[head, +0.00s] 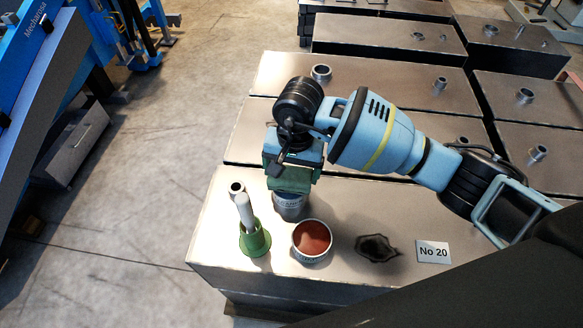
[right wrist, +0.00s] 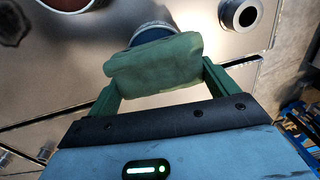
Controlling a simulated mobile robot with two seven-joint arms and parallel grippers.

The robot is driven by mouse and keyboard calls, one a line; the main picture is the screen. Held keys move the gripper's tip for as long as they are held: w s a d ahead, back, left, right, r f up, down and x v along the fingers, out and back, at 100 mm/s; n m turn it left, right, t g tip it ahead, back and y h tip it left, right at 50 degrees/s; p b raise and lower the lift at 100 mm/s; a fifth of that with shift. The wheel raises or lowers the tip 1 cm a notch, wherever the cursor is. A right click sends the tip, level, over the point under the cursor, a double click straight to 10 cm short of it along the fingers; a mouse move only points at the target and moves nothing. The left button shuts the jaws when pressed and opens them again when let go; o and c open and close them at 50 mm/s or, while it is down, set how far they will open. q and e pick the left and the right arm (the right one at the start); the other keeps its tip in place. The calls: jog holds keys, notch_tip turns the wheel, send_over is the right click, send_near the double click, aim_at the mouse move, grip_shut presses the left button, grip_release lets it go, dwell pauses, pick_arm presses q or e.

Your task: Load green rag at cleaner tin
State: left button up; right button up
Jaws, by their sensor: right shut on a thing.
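My right gripper (head: 289,176) is shut on the folded green rag (right wrist: 155,68), which spans between its two green fingers in the right wrist view. The cleaner tin (head: 290,207), blue-grey with partly readable lettering, stands on the metal box top just below the rag in the head view. The gripper and rag hide its upper part. In the right wrist view a blue part of the tin (right wrist: 150,34) shows past the rag's edge. I cannot tell whether the rag touches the tin. My left gripper is not in view.
An open tin with red-brown contents (head: 312,239) stands close to the cleaner tin. A green holder with a white stick (head: 254,239) and a short metal pipe (head: 236,189) are to the left. A dark stain (head: 376,248) and a "No 20" plate (head: 433,252) lie right.

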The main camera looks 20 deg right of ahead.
aim_at(290, 169)
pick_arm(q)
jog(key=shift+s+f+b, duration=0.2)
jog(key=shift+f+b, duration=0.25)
pick_arm(e)
jog(key=shift+f, duration=0.6)
dwell(1.3)
jog(key=shift+r+p, duration=2)
jog(key=shift+r, duration=1.6)
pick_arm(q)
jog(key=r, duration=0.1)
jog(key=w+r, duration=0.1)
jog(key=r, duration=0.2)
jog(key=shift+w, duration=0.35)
pick_arm(e)
jog(key=s+d+r+n, duration=0.5)
jog(key=s+d+r, duration=0.3)
jog(key=d+r, duration=0.25)
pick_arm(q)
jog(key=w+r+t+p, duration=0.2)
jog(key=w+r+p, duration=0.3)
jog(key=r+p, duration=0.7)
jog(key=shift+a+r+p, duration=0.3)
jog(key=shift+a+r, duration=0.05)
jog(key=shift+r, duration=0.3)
pick_arm(e)
jog(key=s+r, duration=0.7)
jog(key=r, duration=0.2)
jog(key=shift+s+a, duration=0.2)
jog(key=shift+s, duration=0.1)
